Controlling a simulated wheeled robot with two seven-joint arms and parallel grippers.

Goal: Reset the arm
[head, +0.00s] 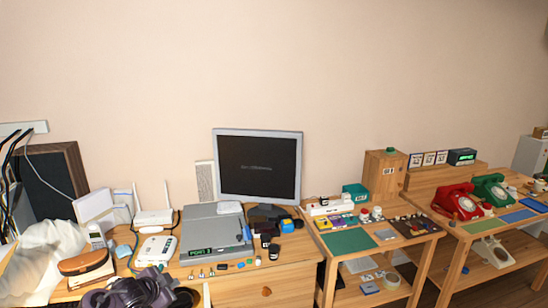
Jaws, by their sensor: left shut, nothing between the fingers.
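My left gripper (148,287) shows as a dark purple and black shape at the bottom left edge of the head view, in front of the left desk. Its fingers are shut with nothing held, and much of the arm is cut off by the frame. My right gripper is not in view. A red dial phone (458,203) and a green dial phone (491,189) stand side by side on the right wooden table, far from my left gripper.
A monitor (258,167), a grey device (213,240) and white routers (155,218) crowd the left desk. A brown pouch (84,262) lies near my left gripper. The middle table holds a green mat (349,241) and a wooden box (384,176). The wall above is bare.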

